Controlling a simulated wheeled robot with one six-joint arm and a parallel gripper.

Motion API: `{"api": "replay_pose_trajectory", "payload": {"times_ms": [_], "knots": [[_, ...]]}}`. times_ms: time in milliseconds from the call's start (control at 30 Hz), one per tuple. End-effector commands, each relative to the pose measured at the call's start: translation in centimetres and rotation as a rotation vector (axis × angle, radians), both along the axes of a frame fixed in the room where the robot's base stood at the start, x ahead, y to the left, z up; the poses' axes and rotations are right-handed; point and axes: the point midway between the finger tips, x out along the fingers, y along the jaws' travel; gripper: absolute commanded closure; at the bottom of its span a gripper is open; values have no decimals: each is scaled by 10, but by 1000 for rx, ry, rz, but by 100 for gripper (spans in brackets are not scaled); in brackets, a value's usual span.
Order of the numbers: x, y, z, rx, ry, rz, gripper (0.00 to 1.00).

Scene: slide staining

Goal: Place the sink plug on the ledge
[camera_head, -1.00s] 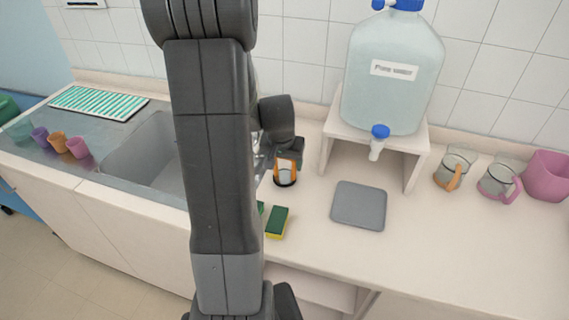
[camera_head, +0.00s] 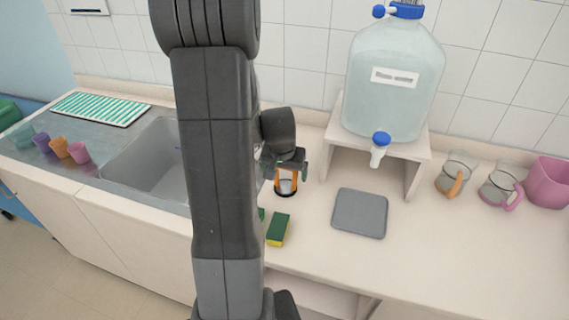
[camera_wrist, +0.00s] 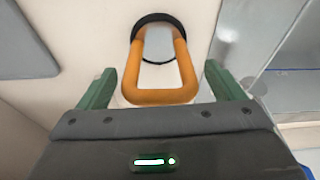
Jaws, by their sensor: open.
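What appears to be the sink plug (camera_head: 286,193) stands on the counter right of the sink, with a black round rim and an upright orange loop handle. It also shows in the wrist view (camera_wrist: 160,97), its handle pointing toward my gripper. My gripper (camera_head: 288,169) is over the plug. In the wrist view my gripper (camera_wrist: 160,70) has its two green fingers apart, one on each side of the handle, with gaps at both sides. A raised strip along the wall (camera_head: 310,122) may be the ledge; I cannot tell for sure.
A sponge (camera_head: 278,229) and a grey mat (camera_head: 360,212) lie nearby. A water jug (camera_head: 393,85) stands on a white stand (camera_head: 412,165) at the right. Beakers and a pink container (camera_head: 547,182) are farther right. The sink (camera_head: 150,165) is left, partly behind my arm.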

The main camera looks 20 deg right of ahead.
Motion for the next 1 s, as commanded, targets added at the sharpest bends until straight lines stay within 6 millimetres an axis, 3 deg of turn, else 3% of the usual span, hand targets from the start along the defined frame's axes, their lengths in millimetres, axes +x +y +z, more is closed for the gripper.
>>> {"api": "replay_pose_trajectory", "payload": {"times_ms": [700, 1000], "knots": [[-23, 16, 103, -2, -4, 1, 11], [-27, 18, 117, 0, 0, 1, 11]]}}
